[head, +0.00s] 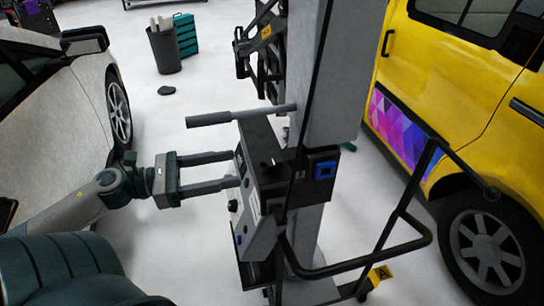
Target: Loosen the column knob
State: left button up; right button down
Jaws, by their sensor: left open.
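A grey column (335,75) stands upright in the middle of the head view, with a dark control box (262,150) mounted on it. A small dark round knob (232,206) shows on the box's left face. I cannot tell whether this is the column knob. A grey bar handle (240,115) sticks out to the left above the box. My left gripper (236,169) is open and empty, its two long fingers pointing right at the box's left face. The fingertips overlap the face's edge in the picture; contact cannot be told. My right gripper is out of view.
A black tubular frame (400,215) curves out to the right of the column. A yellow van (440,80) stands at right and a silver car (60,110) at left. A black bin (165,50) and teal crates (186,35) stand behind. The white floor between is mostly clear.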

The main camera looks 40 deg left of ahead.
aim_at(272, 158)
pick_arm(q)
jog(key=p+x, duration=0.2)
jog(key=x, duration=0.7)
jog(key=shift+w+d+r, duration=0.1)
jog(key=shift+p+x, duration=0.5)
jog(key=shift+x, duration=0.3)
jog(key=shift+w+d, duration=0.15)
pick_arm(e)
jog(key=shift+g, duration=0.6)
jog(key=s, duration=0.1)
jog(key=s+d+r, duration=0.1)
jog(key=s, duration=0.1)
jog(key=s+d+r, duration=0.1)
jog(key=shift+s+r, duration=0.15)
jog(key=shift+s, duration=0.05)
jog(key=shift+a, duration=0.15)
pick_arm(q)
jog(key=c, duration=1.1)
